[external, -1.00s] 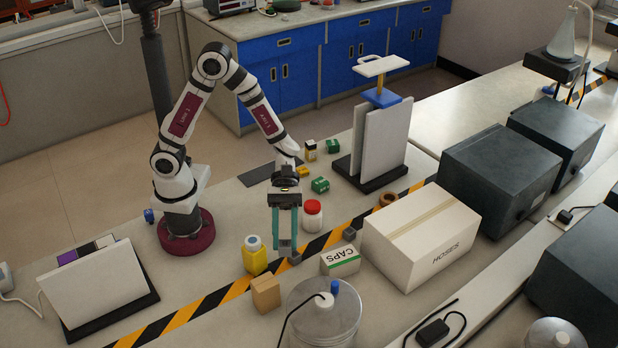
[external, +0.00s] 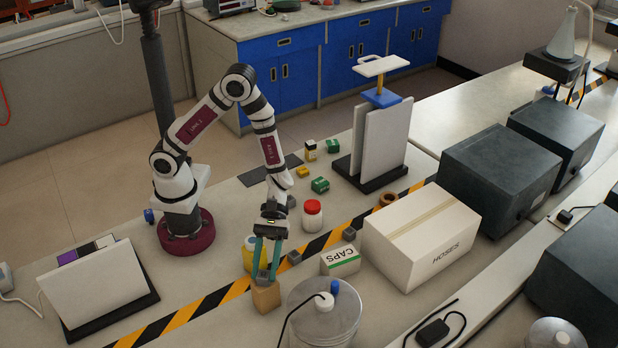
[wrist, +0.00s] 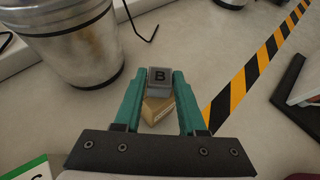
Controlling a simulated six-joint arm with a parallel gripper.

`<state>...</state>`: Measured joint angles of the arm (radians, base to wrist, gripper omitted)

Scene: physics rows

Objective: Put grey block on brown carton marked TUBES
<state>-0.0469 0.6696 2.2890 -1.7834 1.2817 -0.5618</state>
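The grey block (wrist: 158,80), with a dark letter B on its face, sits between the two teal fingertips of my gripper (wrist: 160,82) in the wrist view. The fingers close on its sides. In the external view my gripper (external: 265,276) points down, right over the small brown carton (external: 266,298). The carton also shows below the block in the wrist view (wrist: 157,110). I cannot tell whether the block touches the carton top. No TUBES marking is readable on the carton.
A yellow bottle (external: 249,253) stands close behind the carton. Another grey block (external: 294,257) lies by the striped tape. The CAPS box (external: 340,262), the large HOSES box (external: 422,236) and a metal canister (external: 325,318) stand to the right.

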